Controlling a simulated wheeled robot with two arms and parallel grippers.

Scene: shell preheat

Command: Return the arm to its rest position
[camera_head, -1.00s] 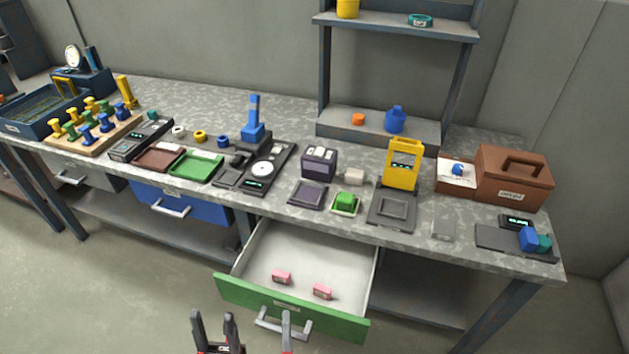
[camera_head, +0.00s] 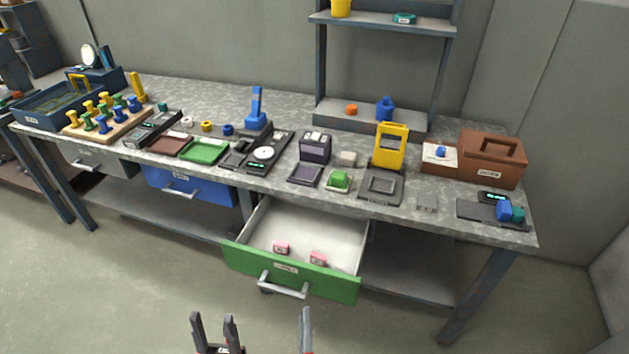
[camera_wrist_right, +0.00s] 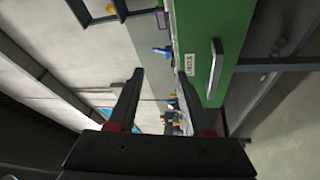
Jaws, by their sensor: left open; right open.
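My left gripper (camera_head: 214,330) is at the bottom of the head view, open and empty, in front of the bench and below the open green drawer.
Two pink blocks (camera_head: 281,247) (camera_head: 318,258) lie in the drawer. The workbench (camera_head: 290,105) carries trays, a scale, a yellow frame (camera_head: 391,146) and a brown box (camera_head: 492,158). A closed blue drawer (camera_head: 188,190) is to the left. The floor in front is clear.

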